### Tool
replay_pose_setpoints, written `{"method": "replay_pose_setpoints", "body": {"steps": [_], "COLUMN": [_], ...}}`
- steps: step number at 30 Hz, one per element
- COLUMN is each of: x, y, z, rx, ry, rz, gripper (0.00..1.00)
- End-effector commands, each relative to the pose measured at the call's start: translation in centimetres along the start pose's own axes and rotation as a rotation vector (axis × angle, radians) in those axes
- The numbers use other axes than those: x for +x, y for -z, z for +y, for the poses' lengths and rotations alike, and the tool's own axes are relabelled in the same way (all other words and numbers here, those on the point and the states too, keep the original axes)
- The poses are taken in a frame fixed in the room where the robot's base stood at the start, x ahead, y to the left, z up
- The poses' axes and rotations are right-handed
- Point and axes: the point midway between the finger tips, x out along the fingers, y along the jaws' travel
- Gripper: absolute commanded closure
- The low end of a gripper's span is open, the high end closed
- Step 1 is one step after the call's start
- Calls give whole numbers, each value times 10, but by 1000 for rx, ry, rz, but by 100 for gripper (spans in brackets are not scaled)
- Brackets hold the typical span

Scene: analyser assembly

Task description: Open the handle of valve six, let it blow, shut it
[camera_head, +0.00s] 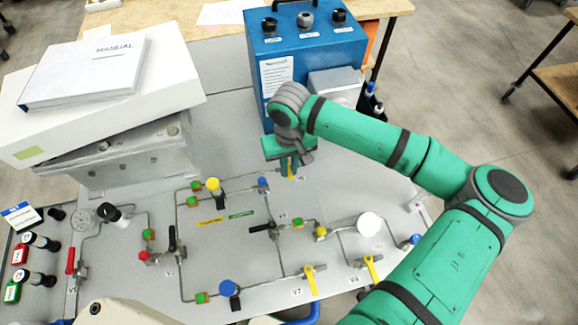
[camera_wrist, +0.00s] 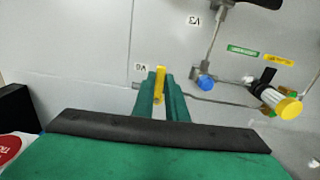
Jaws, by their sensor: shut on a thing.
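The yellow handle of valve six (camera_wrist: 160,73) shows between my fingers in the wrist view, beside an upside-down label (camera_wrist: 141,67) that reads V6. In the head view only a bit of the yellow handle (camera_head: 291,176) shows under my fingers. My gripper (camera_head: 289,165) reaches down to the panel in front of the blue box. In the wrist view my gripper (camera_wrist: 159,84) is shut on the handle, one green finger on each side. The valve body is mostly hidden by the fingers. The handle looks in line with the fingers; its exact turn is hard to tell.
A blue box (camera_head: 292,60) stands behind my gripper. A blue-capped fitting (camera_wrist: 206,82) and a yellow-capped part (camera_wrist: 288,107) are nearby. Other valves have black handles (camera_head: 265,228) or yellow handles (camera_head: 310,280). A manual (camera_head: 85,70) lies on a white box at left.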

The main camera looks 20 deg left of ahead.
Motion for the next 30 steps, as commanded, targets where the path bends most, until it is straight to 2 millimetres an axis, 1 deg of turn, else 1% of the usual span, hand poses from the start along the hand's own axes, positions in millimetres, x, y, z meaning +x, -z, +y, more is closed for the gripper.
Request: {"method": "replay_pose_setpoints", "body": {"steps": [8, 30], "x": [0, 0], "y": [1, 14], "z": [6, 32], "rx": [-156, -848], "ry": [4, 1], "rz": [2, 5], "gripper": [100, 100]}}
